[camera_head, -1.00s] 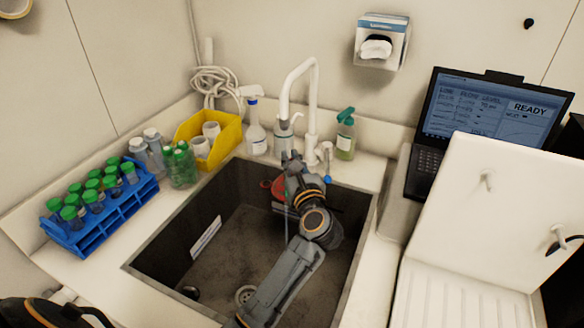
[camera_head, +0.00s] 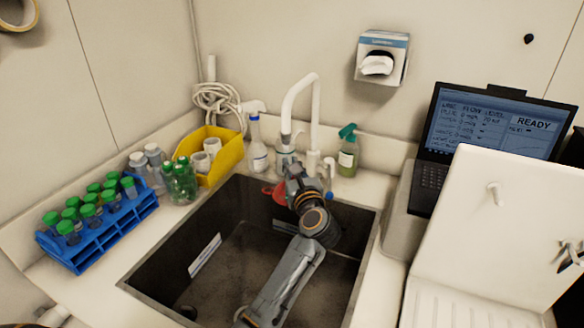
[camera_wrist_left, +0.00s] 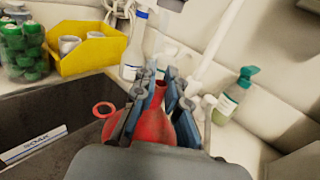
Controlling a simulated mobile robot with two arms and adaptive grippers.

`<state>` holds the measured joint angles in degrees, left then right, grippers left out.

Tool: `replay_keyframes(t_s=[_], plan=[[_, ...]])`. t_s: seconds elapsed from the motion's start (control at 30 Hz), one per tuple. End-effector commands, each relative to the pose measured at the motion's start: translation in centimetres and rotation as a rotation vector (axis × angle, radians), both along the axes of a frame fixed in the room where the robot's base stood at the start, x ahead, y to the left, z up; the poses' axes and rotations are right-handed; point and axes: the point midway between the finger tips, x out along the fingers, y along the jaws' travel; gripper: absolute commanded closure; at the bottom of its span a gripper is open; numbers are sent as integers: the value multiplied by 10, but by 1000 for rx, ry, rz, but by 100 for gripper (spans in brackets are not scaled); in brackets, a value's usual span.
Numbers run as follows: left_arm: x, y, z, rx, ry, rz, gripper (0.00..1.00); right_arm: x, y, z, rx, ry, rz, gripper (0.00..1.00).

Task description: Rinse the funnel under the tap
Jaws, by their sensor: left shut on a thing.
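The red funnel (camera_head: 279,193) is mostly hidden behind my arm in the head view. In the left wrist view the funnel (camera_wrist_left: 152,126) is between the fingers, narrow stem up and wide part toward the camera. A red ring-shaped part (camera_wrist_left: 103,110) shows left of it. My left gripper (camera_head: 290,165) is shut on the funnel, over the back of the sink near the tap spout. The left wrist view shows the fingers (camera_wrist_left: 159,95) on both sides. The white tap (camera_head: 316,105) arches down just above the gripper. I cannot tell whether water runs.
The dark sink basin (camera_head: 235,262) lies below my arm. Behind it stand a spray bottle (camera_head: 257,150) and a green-topped bottle (camera_head: 348,155). A yellow bin (camera_head: 228,155) and blue tube rack (camera_head: 100,232) stand left. A laptop (camera_head: 490,125) stands right.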

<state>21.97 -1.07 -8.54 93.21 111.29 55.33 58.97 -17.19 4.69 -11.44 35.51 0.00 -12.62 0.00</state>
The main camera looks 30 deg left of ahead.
Motion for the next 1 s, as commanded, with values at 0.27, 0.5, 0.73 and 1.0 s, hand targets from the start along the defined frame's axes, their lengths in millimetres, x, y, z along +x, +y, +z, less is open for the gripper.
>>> replay_keyframes(t_s=[0.27, 0.5, 0.73, 1.0], plan=[[0, -1, 0, 0, 0, 0, 100, 0, 0, -1, 0, 1, -1, 60], [4, -8, -2, -1, 0, 0, 100, -1, 0, -5, 0, 1, -1, 60], [6, -10, 0, 0, 0, 1, 100, -1, 0, -6, 0, 1, -1, 60], [4, -7, 0, -1, 1, 1, 100, 0, 1, -4, 1, 0, -1, 60]])
